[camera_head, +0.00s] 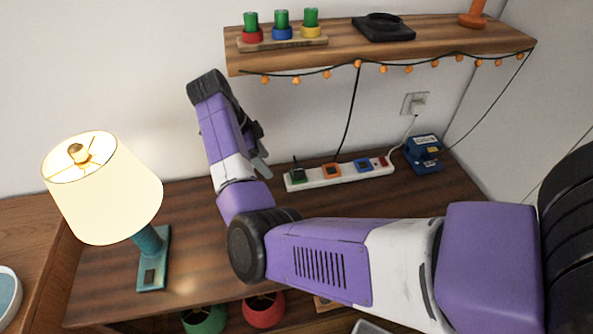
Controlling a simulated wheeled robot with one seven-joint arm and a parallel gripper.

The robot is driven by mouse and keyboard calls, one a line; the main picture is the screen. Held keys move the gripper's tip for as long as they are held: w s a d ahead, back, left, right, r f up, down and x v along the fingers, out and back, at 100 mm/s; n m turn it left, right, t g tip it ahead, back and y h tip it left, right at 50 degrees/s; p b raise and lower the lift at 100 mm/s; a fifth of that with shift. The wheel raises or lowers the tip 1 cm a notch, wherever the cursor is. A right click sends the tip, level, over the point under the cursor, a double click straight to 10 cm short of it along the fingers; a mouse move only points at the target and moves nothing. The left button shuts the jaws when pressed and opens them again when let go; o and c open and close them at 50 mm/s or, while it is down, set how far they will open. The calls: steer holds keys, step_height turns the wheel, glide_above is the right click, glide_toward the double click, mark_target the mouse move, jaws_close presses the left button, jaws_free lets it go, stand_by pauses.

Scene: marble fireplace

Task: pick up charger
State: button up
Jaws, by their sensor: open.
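No single thing is plainly marked as the charger. A black item with a round top (384,27) lies on the wall shelf. A blue box (424,153) with small labels stands at the back right of the desk. A white power strip (340,174) with coloured sockets lies between my arm and the blue box; a small black piece stands up at its green socket. My gripper (262,160) is open, its grey fingers partly hidden behind my purple forearm. It is left of the strip and apart from the shelf; I see nothing held.
A wooden shelf (400,47) with a light string overhangs the desk (190,215). A lit lamp (105,190) stands at left. A white plug (418,104) sits in the wall outlet. A black cable (348,110) hangs from the shelf.

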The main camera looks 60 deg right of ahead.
steer(key=p, duration=0.2)
glide_above(299, 168)
steer(key=w+a, duration=0.2)
steer(key=shift+d, duration=0.15)
steer(key=shift+x, duration=2.5)
jaws_close()
steer(key=shift+r, duration=0.55)
step_height(299, 168, up, 2)
steer(key=shift+r, duration=0.15)
steer(key=s+a+p, duration=0.1)
steer(key=s+a, duration=1.1)
steer(key=a, duration=0.1)
steer(key=shift+a+p, duration=0.25)
steer(key=shift+p, duration=0.05)
